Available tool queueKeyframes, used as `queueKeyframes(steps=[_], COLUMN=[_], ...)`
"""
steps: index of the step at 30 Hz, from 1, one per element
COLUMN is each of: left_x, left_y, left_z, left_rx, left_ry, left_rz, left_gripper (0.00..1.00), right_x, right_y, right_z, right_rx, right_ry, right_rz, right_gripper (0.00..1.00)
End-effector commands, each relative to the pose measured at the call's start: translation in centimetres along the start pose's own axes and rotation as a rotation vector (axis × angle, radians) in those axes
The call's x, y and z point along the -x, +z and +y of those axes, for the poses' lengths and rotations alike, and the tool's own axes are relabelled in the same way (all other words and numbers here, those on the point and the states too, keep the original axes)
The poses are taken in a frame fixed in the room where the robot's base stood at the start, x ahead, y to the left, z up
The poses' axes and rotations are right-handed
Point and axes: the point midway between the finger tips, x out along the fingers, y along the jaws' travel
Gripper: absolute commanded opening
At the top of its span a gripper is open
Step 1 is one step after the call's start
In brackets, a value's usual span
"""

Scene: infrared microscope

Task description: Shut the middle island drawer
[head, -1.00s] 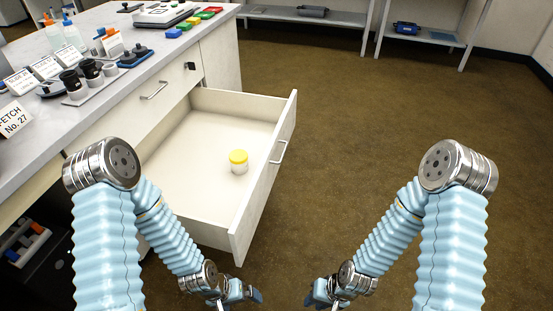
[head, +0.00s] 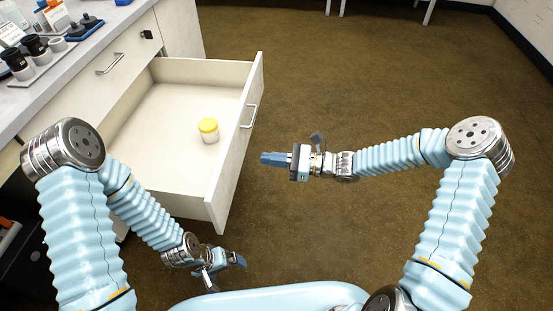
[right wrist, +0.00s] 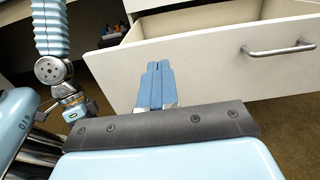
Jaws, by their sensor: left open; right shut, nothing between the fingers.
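The middle island drawer (head: 236,150) is pulled well out from the island. A white jar with a yellow lid (head: 208,130) stands inside it. The drawer's bar handle (head: 250,116) is on its front panel, and the handle also shows in the right wrist view (right wrist: 279,49). My right gripper (head: 265,159) is shut and empty, a little to the right of the drawer front and apart from it. In the right wrist view its blue fingers (right wrist: 155,85) point toward the front panel, left of the handle. My left gripper (head: 240,261) is open and empty, below the drawer's near corner.
A closed drawer (head: 105,75) sits above the open one. The island counter (head: 75,62) holds black cylinders and other small items. The brown floor (head: 350,80) right of the drawer is clear. Table legs stand at the top.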

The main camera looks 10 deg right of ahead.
Motion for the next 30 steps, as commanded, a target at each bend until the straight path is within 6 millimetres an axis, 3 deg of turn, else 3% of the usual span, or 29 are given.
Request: queueKeyframes(steps=[6, 12, 18, 30], left_x=[0.2, 0.4, 0.5, 0.5], left_y=[0.0, 0.1, 0.1, 0.1], left_z=[0.2, 0.3, 0.3, 0.3], left_rx=[-0.001, -0.002, -0.002, -0.002], left_ry=[0.001, 0.002, 0.002, 0.002], left_rz=[-0.001, -0.002, -0.002, -0.002], left_gripper=[1.0, 1.0, 1.0, 1.0], right_x=[-4.8, -8.0, -9.3, -9.4], right_y=[0.0, -0.1, -0.1, -0.1], right_z=[0.1, 0.2, 0.1, 0.1], right_rx=[-0.001, -0.001, 0.0, 0.0], right_ry=[0.004, 0.004, 0.003, 0.002], right_rz=[0.001, 0.002, 0.002, 0.003], right_gripper=[0.0, 0.0, 0.0, 0.0])
